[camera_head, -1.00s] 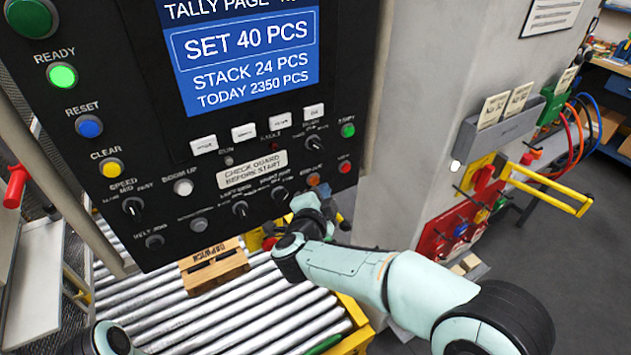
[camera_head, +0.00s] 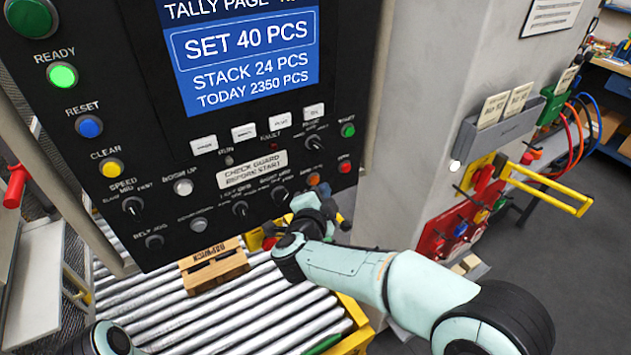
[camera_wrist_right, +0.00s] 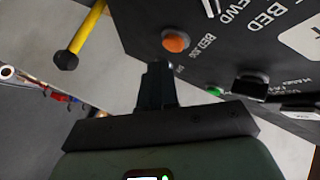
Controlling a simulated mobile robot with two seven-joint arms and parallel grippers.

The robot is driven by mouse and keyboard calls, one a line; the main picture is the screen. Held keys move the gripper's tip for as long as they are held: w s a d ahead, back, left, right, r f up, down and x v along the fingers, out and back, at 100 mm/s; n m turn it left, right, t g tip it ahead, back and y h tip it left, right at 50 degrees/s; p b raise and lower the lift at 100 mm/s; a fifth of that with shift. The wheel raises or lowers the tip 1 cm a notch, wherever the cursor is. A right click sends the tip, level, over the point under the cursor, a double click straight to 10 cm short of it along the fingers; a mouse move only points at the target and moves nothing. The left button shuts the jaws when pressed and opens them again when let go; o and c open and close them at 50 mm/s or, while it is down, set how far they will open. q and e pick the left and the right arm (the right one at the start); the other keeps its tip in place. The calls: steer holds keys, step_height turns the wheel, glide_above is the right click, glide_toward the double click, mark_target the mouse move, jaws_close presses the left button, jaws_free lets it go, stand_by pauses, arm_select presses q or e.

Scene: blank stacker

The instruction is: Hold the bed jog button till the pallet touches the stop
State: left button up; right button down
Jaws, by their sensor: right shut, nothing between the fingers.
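The bed jog button is an orange round button (camera_wrist_right: 176,41) with its label beside it in the right wrist view; in the head view it is the orange button (camera_head: 313,179) low on the black panel. My right gripper (camera_wrist_right: 158,68) is shut and empty, its tips just below and left of the button in the wrist view. The button's face is uncovered, and I see no clear contact. In the head view the right wrist hides the fingertips. The wooden pallet (camera_head: 213,270) lies on the rollers below the panel. I cannot clearly make out the stop. My left gripper is out of view.
The black panel (camera_head: 100,230) holds several knobs and other buttons, with a red button (camera_head: 344,167) close to the orange one. Rollers (camera_head: 190,322) run under it.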

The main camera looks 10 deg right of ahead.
steer(key=shift+w, duration=0.15)
stand_by(0.3)
steer(key=shift+w+a, duration=0.15)
steer(key=shift+w, duration=0.15)
steer(key=shift+w+a+p, duration=0.15)
steer(key=shift+w+p, duration=0.2)
steer(key=shift+p, duration=0.05)
stand_by(0.5)
steer(key=shift+s, duration=0.15)
stand_by(4.3)
steer(key=shift+s+d+b, duration=0.25)
steer(key=shift+s+b, duration=0.15)
steer(key=shift+s, duration=0.3)
